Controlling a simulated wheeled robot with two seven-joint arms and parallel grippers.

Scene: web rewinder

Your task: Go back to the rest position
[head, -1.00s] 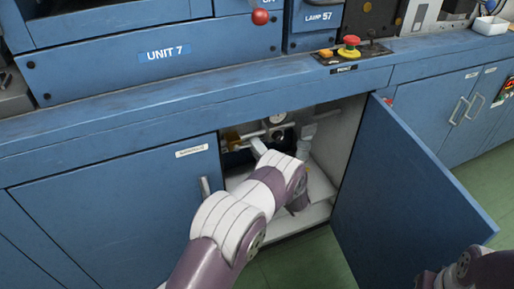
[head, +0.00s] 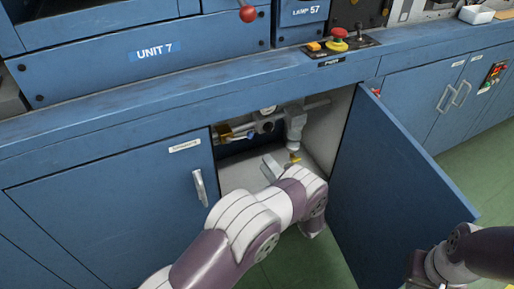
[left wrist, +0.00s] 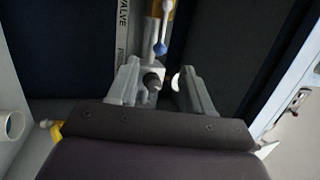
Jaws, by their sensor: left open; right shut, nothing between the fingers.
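My left arm reaches into the open cabinet under the counter. Its gripper shows partly in the head view as a grey finger (head: 270,167), below the pipework (head: 295,122); the wrist hides the rest. In the left wrist view the left gripper (left wrist: 160,88) has its two grey fingers spread apart. A dark round fitting (left wrist: 153,81) and a lever with a blue tip (left wrist: 160,46) show between and beyond them; I cannot tell whether the fingers touch anything.
The blue cabinet door (head: 390,185) stands open to the right of my left arm. The closed door (head: 115,205) with a metal handle (head: 199,187) is on the left. The counter (head: 200,100) overhangs the opening. Green floor (head: 310,262) is clear below.

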